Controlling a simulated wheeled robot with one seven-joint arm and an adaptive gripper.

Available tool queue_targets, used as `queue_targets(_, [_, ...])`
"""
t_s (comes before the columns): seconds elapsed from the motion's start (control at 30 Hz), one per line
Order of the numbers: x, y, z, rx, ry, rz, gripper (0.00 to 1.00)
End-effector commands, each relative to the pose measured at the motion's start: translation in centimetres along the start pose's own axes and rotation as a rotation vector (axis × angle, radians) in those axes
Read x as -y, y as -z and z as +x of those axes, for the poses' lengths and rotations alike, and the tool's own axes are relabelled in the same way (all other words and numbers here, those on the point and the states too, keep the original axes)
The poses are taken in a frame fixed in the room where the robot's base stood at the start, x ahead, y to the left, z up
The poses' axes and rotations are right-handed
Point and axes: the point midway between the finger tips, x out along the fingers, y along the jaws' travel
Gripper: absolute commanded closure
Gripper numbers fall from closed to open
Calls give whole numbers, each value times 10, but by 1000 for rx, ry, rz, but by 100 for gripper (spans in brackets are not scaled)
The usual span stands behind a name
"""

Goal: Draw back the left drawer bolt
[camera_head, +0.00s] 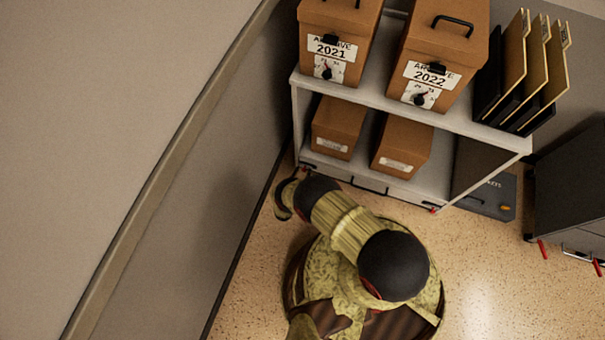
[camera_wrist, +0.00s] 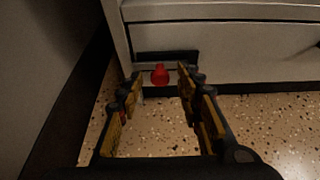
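The left drawer bolt shows in the wrist view as a red knob (camera_wrist: 160,74) below a dark plate (camera_wrist: 166,57) at the left end of the pale drawer front (camera_wrist: 240,62). My gripper (camera_wrist: 162,82) is open, with one finger on each side of the knob. Gaps show between the knob and both fingers; I see no clear contact. In the head view my arm reaches the lower left corner of the shelf unit, and my wrist and gripper mostly hide the left bolt there. The drawer (camera_head: 345,182) under the shelf looks shut.
A wall (camera_head: 215,180) runs close along the left. The right bolt's red knob (camera_head: 433,210) is at the drawer's other end. Archive boxes (camera_head: 338,45) and folders (camera_head: 530,70) stand on the shelf above. A dark case (camera_head: 490,195) and cabinet (camera_head: 570,205) stand right.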

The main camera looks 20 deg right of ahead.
Motion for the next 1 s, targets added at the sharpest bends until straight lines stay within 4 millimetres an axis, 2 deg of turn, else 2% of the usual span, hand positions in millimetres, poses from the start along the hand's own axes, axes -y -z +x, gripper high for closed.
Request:
queue_targets(0.37, [0, -1, 5, 1, 0, 0, 65])
queue_targets(1.0, [0, -1, 5, 1, 0, 0, 100])
